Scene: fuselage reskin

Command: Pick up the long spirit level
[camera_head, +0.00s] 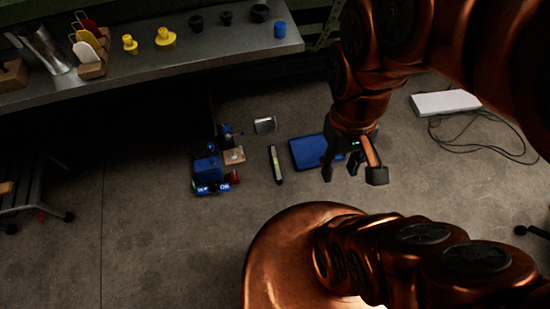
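A long, narrow dark bar with a yellow-green middle, which looks like the spirit level (275,165), lies on the concrete floor near the middle of the camera_head view. It points roughly toward and away from me. My gripper (352,174) hangs from the copper-coloured arm to the right of the level, apart from it. Its dark fingers are spread and nothing shows between them. My gripper and wrist cover the right part of a flat blue case. Height above the floor is hard to tell.
The blue case (306,152) lies right of the level. A cluster with a blue box (206,170) and small parts is on its left. A metal bench (205,45) with cups and tools stands behind. A white slab (445,102) with cables lies at right. Floor in front of the level is clear.

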